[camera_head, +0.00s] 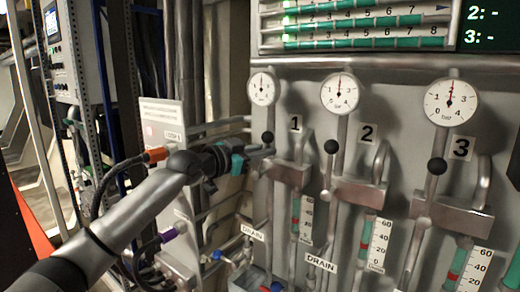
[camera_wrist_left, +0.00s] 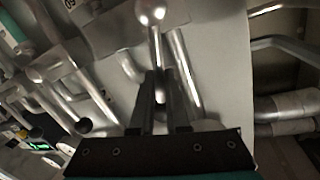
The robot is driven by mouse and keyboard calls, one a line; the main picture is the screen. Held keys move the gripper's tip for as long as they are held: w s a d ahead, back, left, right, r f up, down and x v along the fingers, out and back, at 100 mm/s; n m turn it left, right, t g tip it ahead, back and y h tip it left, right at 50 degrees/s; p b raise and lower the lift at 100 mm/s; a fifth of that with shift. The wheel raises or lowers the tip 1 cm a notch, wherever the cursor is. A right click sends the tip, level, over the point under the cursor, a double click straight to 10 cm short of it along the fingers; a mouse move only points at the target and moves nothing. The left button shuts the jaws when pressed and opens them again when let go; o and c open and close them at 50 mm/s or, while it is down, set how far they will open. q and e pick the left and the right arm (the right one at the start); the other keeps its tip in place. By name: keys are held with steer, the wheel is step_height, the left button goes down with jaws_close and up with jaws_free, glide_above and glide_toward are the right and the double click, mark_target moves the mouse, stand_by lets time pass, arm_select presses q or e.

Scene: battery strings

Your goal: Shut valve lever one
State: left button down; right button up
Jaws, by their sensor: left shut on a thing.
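Valve lever one is a metal rod with a black ball knob (camera_head: 267,138), below the left gauge and beside the label 1 (camera_head: 295,124). It stands roughly upright. My left gripper (camera_head: 266,152) reaches it from the left, just below the knob, and is shut on it. In the left wrist view, the lever's rod (camera_wrist_left: 156,50) runs from a silver ball pivot (camera_wrist_left: 150,12) in between the two dark fingers (camera_wrist_left: 162,98) of my left gripper. My right gripper is not in view.
Lever two (camera_head: 331,147) and lever three (camera_head: 437,166) stand upright to the right, under their gauges. Curved pipes and blocks crowd the panel beside the levers. Drain labels (camera_head: 320,263) and sight tubes (camera_head: 376,243) are lower down. A sign box (camera_head: 160,122) stands left.

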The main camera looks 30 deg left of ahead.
arm_select(q)
steer(key=d+m+p, duration=0.1)
steer(key=m, duration=0.1)
steer(key=d+f+m+y+p, duration=0.1)
steer(key=m+p, duration=0.1)
steer(key=d+f+m+p, duration=0.1)
steer(key=d+m, duration=0.1)
steer(key=shift+s+f+m+g+y, duration=0.15)
steer(key=shift+f+m+g+y, duration=0.15)
steer(key=shift+g, duration=0.1)
steer(key=f+m+p, duration=0.1)
steer(key=d+f+m+p, duration=0.1)
steer(key=m, duration=0.1)
steer(key=shift+y, duration=0.4)
steer(key=shift+d+f+m+y+p, duration=0.1)
steer(key=shift+f+m+y+p, duration=0.3)
steer(key=shift+f+m, duration=0.85)
steer(key=shift+m, duration=0.25)
steer(key=shift+f, duration=0.1)
steer(key=c, duration=0.9)
jaws_free()
steer(key=shift+s, duration=0.1)
